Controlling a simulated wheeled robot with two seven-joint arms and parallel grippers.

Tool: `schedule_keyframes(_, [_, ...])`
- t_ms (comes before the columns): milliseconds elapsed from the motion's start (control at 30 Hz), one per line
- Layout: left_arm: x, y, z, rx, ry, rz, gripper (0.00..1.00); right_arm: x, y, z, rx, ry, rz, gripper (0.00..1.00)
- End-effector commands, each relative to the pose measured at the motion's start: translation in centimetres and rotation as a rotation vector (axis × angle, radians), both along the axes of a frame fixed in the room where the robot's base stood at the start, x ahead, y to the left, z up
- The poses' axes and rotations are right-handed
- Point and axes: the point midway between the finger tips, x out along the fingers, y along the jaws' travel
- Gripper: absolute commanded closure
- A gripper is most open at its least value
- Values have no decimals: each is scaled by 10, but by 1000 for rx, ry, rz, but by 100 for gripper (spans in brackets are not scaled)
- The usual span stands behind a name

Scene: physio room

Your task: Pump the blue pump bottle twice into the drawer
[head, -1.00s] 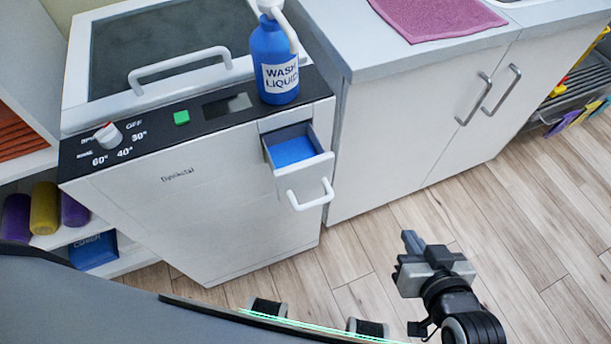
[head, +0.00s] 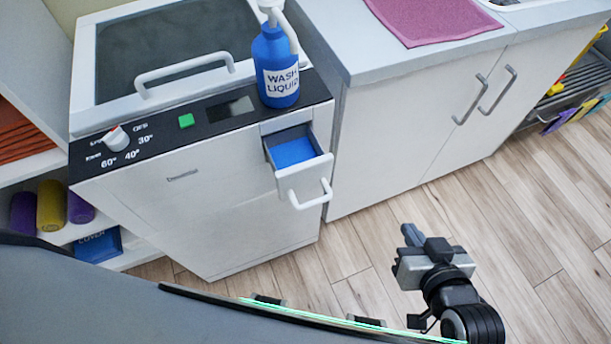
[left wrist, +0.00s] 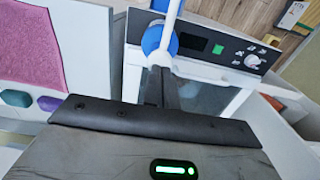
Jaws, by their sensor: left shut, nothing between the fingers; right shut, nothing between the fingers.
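The blue pump bottle (head: 270,52), labelled "WASH LIQUID", stands upright on the washing machine's top right corner. Its white pump head is partly cut off by the top edge of the head view. The drawer (head: 318,163) below it is pulled out and shows a blue inside. In the left wrist view my left gripper (left wrist: 158,76) is shut and empty, its fingertips overlapping the view of the bottle (left wrist: 152,38) and its white spout (left wrist: 172,18). I cannot tell whether they touch. My right gripper (head: 411,236) is shut and empty, over the floor right of the drawer.
The washing machine (head: 200,215) has a lid handle (head: 183,70), a dial (head: 116,139) and a green button (head: 186,121). A cabinet (head: 400,135) with a pink towel (head: 435,18) stands to its right. Open shelves are at left. The floor in front is clear.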

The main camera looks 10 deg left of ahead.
Motion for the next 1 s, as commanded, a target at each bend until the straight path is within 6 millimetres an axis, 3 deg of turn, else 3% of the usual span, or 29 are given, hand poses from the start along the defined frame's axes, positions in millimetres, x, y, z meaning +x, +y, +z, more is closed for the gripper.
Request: schedule_keyframes(1000, [0, 0, -29, -1, 1, 0, 100, 0, 0, -18, 0, -1, 0, 100])
